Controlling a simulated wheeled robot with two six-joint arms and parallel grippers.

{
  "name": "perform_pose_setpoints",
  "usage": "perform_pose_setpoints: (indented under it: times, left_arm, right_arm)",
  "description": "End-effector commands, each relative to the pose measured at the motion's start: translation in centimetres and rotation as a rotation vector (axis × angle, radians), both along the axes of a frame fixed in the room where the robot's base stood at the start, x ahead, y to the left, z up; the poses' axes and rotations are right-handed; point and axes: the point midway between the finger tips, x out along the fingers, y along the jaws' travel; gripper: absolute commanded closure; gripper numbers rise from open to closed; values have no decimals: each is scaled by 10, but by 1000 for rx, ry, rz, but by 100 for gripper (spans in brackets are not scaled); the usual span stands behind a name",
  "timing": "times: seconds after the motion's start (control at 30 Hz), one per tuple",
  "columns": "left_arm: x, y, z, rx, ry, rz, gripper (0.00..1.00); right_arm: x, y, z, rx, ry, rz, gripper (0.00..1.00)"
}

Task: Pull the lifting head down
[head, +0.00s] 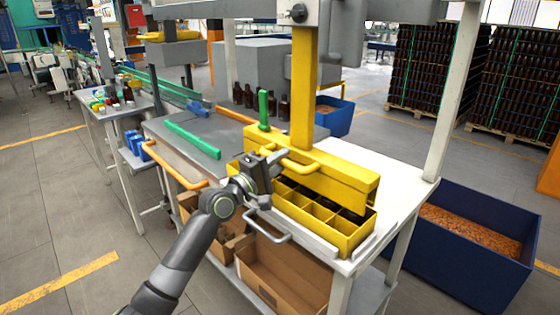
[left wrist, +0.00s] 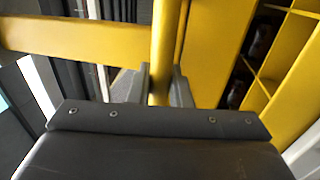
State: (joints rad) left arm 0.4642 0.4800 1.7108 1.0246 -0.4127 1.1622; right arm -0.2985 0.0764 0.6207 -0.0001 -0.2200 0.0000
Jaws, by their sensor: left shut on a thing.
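The yellow lifting head (head: 345,187) hangs on a yellow column (head: 304,90), low over a yellow divided crate (head: 350,242) on the white table. My left gripper (head: 274,163) is shut on the yellow bar handle (head: 300,167) at the head's front. In the left wrist view the handle (left wrist: 164,40) runs between the two fingers of the gripper (left wrist: 160,88). Dark bottles (left wrist: 237,94) show in some crate compartments at the right of that view. The gap between head and crate is partly hidden by my arm. My right gripper is not in view.
A grey loop handle (head: 268,226) sticks out below the crate's front, close to my left arm. An orange rail (head: 172,168) lies to the left. A cardboard box (head: 285,275) is under the table, and a blue bin (head: 475,250) stands at right.

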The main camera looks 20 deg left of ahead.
Motion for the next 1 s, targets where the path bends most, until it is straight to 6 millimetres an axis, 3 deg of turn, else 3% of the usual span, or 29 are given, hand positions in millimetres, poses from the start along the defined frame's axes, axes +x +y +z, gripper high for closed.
perform_pose_setpoints:
  times: [0.03,0.13,0.17,0.3,0.67,1.0]
  left_arm:
    - [0,0,-10,3,22,-1,100]
    - [0,0,-10,2,22,0,100]
    - [0,0,-10,2,22,0,81]
    - [0,1,-9,2,20,0,63]
    - [-4,2,-6,2,11,1,63]
    - [-59,25,-19,8,14,0,63]
  right_arm:
    - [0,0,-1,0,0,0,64]
    - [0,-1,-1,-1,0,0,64]
    - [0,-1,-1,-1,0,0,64]
    - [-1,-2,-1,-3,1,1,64]
    - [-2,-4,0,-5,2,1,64]
    - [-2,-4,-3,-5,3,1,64]
